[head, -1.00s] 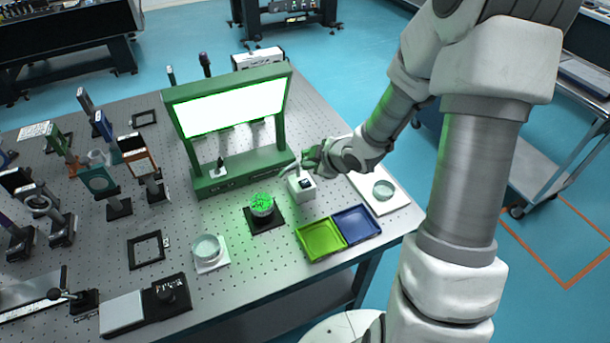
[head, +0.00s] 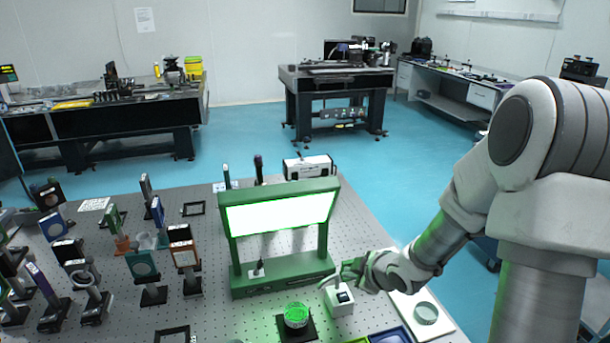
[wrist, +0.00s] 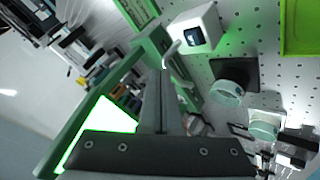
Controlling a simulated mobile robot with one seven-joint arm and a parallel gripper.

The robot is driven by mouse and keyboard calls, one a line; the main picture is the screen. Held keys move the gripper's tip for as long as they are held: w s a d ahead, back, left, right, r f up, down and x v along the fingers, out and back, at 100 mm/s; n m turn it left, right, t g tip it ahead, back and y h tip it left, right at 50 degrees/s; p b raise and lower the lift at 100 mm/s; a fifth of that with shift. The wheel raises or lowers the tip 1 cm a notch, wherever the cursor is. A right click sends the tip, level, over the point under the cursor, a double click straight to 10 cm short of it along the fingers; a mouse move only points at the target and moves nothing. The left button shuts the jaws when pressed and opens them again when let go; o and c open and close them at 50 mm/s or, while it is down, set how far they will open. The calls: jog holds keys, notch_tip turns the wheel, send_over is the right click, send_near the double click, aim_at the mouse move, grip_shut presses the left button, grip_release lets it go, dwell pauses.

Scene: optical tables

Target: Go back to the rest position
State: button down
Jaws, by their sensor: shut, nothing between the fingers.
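My gripper (head: 346,274) is just above and beside a small white box with a dark display (head: 340,300), to the right of the green light-panel frame (head: 285,284). In the wrist view the gripper's fingers (wrist: 166,92) are together with nothing between them. The white box also shows in the wrist view (wrist: 196,27), near a thin pale curved piece by the fingertips. Whether the gripper touches the box cannot be told. My arm reaches in from the right side of the head view.
A round green-lit dish (head: 296,316) stands on a black plate at the front. A clear dish (head: 426,313) sits on a white pad to the right. Several optic mounts (head: 150,285) crowd the left of the perforated table. Blue floor is open behind.

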jog(key=s+d+r+m+h, duration=0.2)
jog(key=s+r+m+h, duration=0.15)
jog(key=r, duration=0.55)
jog(key=s+d+r+m+h, duration=0.2)
jog(key=s+d+r+m, duration=0.15)
jog(key=r, duration=0.45)
jog(key=s+a+r+m+g+y, duration=0.1)
jog(key=s+a+r+m, duration=0.1)
jog(key=s, duration=0.7)
jog(key=s+a+r+m+g+y, duration=0.1)
jog(key=s+a+m, duration=0.3)
jog(key=s, duration=0.5)
jog(key=shift+s+a+r+g, duration=0.2)
jog(key=shift+r+g, duration=0.2)
jog(key=shift+r, duration=0.45)
